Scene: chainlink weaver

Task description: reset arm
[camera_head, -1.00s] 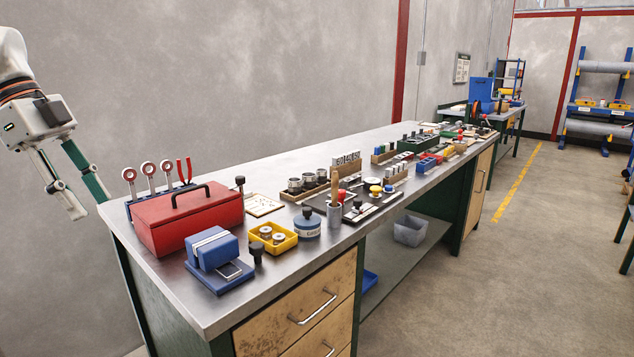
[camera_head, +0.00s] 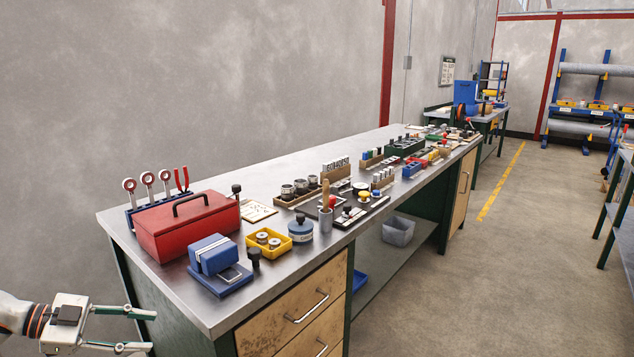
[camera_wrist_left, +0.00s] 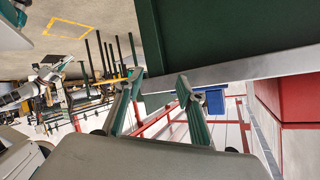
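My left gripper (camera_head: 148,330) is at the lower left of the head view, left of the workbench and below its top. Its two green-tipped fingers are spread apart with nothing between them. In the left wrist view, the fingers (camera_wrist_left: 155,85) are also apart and empty, with the dark green bench side (camera_wrist_left: 220,35) and its grey edge close beyond them. My right gripper does not show in the head view.
The long metal-topped workbench (camera_head: 185,300) carries a red toolbox (camera_head: 186,226), a blue block device (camera_head: 214,254), a yellow tray (camera_head: 268,242) and several small tools. Open concrete floor (camera_head: 480,290) lies to the right. A grey wall stands behind the bench.

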